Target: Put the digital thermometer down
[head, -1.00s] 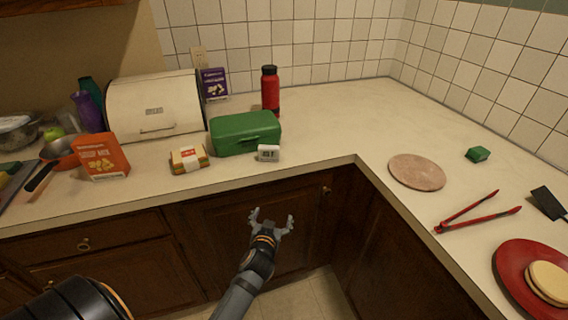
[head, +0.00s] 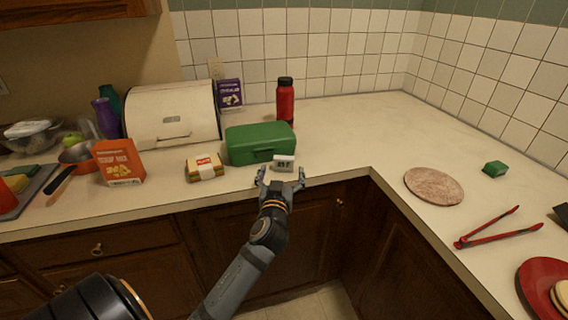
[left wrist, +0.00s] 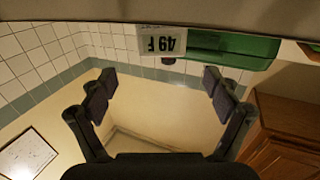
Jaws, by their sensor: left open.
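The digital thermometer (head: 284,162) is a small white block with a dark-digit display. It stands upright on the counter, just in front of the green box. My left gripper (head: 282,177) is open at the counter's front edge, its fingers spread just in front of the thermometer, with nothing between them. In the left wrist view the thermometer (left wrist: 163,40) appears upside down, reading 49 F, beyond the open fingertips of the left gripper (left wrist: 158,80) and clear of both. My right gripper is not in view.
The green box (head: 259,143) is close behind the thermometer. A wrapped sandwich (head: 205,168) lies to the left, and a red bottle (head: 285,101) stands behind. A round stone-coloured board (head: 434,186) and red tongs (head: 498,230) lie right. Counter between thermometer and board is clear.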

